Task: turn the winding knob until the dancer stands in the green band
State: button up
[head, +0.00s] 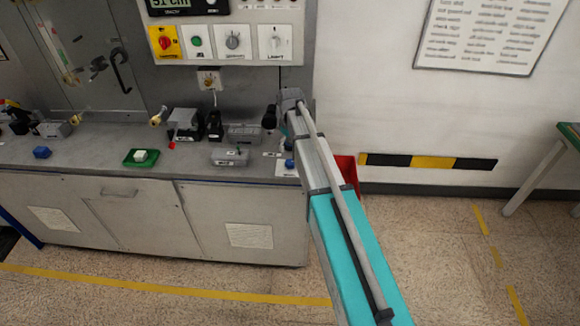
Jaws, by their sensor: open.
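A grey rotary knob (233,41), which looks like the winding knob, sits on the white control panel between a green button and the light switch. Its label is too small to read surely. At the upper left, a pale slanted strip (57,45) with small green and red marks is on the grey back panel. It may be the dancer's scale, but I cannot tell where the dancer stands. My gripper (270,118) is a small dark shape at the arm's far end, below and right of the knob and apart from it. Its fingers are hard to make out.
A red knob on a yellow plate (165,42) and a green button (197,41) are left of the grey knob. The light switch (275,41) is right. Below, the bench (95,160) holds several small fixtures and a green tray (131,161). A red bin (347,168) stands behind my arm.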

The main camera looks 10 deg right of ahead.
aim_at(290, 162)
jog(key=shift+f+b, duration=4.15)
jog(key=shift+f, duration=0.25)
jog(key=c, duration=1.1)
jog(key=shift+c, duration=0.2)
